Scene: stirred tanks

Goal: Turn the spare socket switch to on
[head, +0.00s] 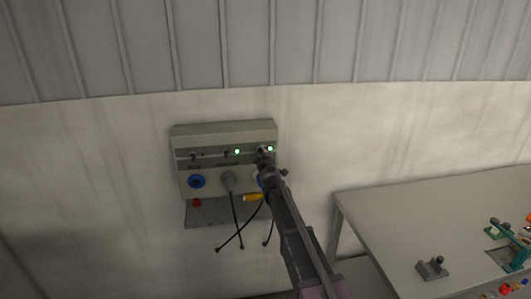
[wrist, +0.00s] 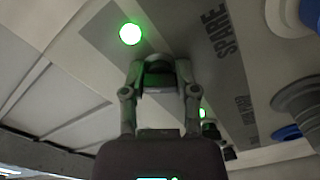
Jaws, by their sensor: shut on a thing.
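A grey socket panel (head: 225,139) is fixed to the wall in the head view. My gripper (head: 264,156) is at the panel's right end and hides much of the switch there. In the wrist view my gripper (wrist: 158,72) is shut on the spare socket switch (wrist: 158,80), a dark knob mostly hidden between the fingers. The label SPARE (wrist: 220,35) is printed beside it. The green lamp by this switch (wrist: 130,33) is lit, and it also shows in the head view (head: 270,148). I cannot read the knob's exact angle.
Another green lamp (head: 237,151) is lit farther left. Below are a blue socket (head: 197,181), a grey plug (head: 229,180) with a hanging black cable, and a yellow-orange piece (head: 253,197). A grey table (head: 420,215) stands to the right. The wall right of the panel is clear.

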